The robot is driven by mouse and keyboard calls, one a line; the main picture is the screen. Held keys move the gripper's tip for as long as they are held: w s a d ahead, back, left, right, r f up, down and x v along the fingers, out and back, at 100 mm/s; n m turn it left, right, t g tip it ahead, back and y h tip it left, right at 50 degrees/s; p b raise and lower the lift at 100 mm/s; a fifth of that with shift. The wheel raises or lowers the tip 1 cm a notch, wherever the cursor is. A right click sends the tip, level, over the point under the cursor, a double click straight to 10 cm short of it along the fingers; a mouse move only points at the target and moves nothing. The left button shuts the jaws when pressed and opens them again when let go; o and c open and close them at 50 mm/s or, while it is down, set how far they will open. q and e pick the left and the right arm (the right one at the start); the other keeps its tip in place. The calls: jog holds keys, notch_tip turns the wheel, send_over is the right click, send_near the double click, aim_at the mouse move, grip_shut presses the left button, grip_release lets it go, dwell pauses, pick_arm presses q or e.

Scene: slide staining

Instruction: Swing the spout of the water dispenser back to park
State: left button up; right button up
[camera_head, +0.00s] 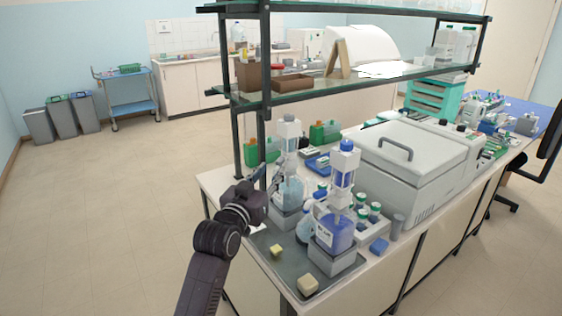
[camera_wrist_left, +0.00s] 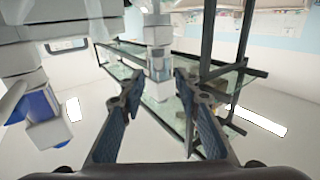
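The water dispenser (camera_head: 290,190) is a clear bottle of pale liquid with a white top, standing on a grey block at the left end of the bench in the head view. Its spout is too small to make out and may be behind my gripper. My left gripper (camera_head: 268,182) is beside the dispenser's left side. A white dispenser top (camera_wrist_left: 158,40) shows beyond the gap, apart from the fingers. My right gripper is not in view.
A blue-liquid dispenser (camera_head: 336,230) stands close in front and to the right, with green-capped bottles beside it. A shelf post (camera_head: 264,130) rises just behind my left gripper. A large white lidded machine (camera_head: 400,165) fills the bench to the right. Open floor lies left.

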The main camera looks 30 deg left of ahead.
aim_at(278, 164)
pick_arm(q)
jog(key=shift+p+x, duration=0.9)
jog(key=shift+x, duration=2.8)
jog(key=shift+f, duration=0.1)
jog(key=shift+c, duration=0.5)
grip_shut()
